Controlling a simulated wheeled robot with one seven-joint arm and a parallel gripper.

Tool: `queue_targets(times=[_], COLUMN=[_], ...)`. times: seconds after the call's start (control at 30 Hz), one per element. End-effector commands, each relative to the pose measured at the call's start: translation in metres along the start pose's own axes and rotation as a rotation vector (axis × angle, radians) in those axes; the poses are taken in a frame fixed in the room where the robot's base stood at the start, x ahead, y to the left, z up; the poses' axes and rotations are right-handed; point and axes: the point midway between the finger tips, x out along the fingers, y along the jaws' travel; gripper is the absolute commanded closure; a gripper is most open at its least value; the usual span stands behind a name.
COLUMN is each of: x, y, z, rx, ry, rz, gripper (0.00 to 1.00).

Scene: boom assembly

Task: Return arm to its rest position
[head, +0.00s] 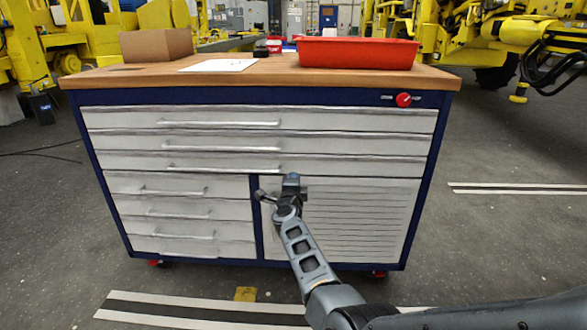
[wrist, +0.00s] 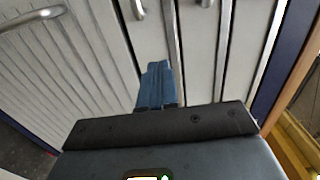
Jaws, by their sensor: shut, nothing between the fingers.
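My arm reaches up from the lower right of the head view in front of the tool cabinet. My gripper (head: 291,180) is at its end, before the cabinet front, close to the divider between the small drawers and the slatted door. In the wrist view my gripper's bluish fingers (wrist: 156,72) are pressed together with nothing between them. They point toward the grey drawer fronts and handles. The exact gap between the fingertips and the cabinet cannot be told.
The cabinet's wooden top (head: 270,72) carries a cardboard box (head: 156,45), a white sheet (head: 219,65) and a red tray (head: 357,53). All visible drawers look closed. Yellow machinery (head: 455,35) stands behind. The floor (head: 500,235) at right is clear.

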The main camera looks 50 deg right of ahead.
Motion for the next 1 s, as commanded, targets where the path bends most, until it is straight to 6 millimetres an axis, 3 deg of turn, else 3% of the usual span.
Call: queue_targets(times=[0.1,0.3,0.77,0.87,1.0], x=[-0.023,-0.046,-0.057,-0.072,-0.110], y=[-0.004,-0.002,0.001,0.004,0.008], z=[0.001,0.000,-0.004,-0.016,-0.039], rx=[-0.002,-0.002,-0.023,-0.095,-0.270], ry=[-0.002,0.000,-0.005,-0.024,-0.082], rz=[0.000,0.000,-0.006,-0.025,-0.073], gripper=[1.00,1.00,1.00,1.00,1.00])
